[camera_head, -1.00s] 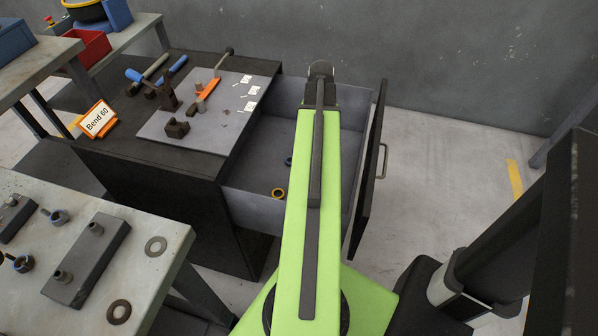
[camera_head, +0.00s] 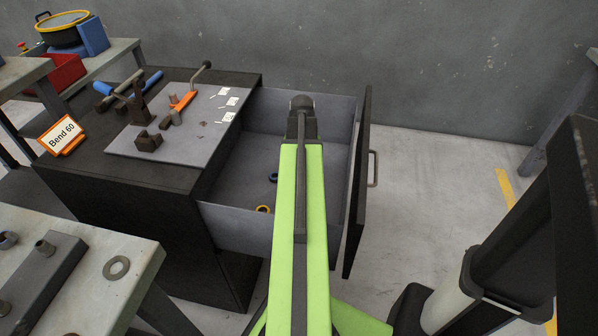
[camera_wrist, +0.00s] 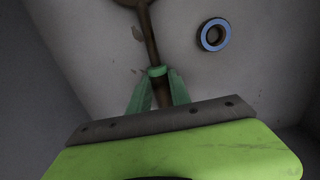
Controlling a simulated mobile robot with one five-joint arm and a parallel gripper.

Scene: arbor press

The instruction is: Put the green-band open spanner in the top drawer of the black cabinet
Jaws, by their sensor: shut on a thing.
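The green-band open spanner (camera_wrist: 149,35) is held in my gripper (camera_wrist: 158,82), with its shaft running up and away in the wrist view. Its green band (camera_wrist: 157,71) shows at the fingertips, and its far end is cut off by the top edge. In the head view my arm hides the spanner and fingers. The black cabinet (camera_head: 110,195) stands with its top drawer (camera_head: 235,228) pulled open to the right. My wrist is above the drawer. The wrist view shows grey drawer surfaces beneath the spanner; the gap between them cannot be told.
A blue-edged ring (camera_wrist: 213,35) lies near the spanner in the wrist view. A yellow ring (camera_head: 263,209) and a dark ring (camera_head: 273,178) lie in the drawer. A grey plate with tools (camera_head: 195,145) and a "Bend 60" sign (camera_head: 62,135) are on the cabinet.

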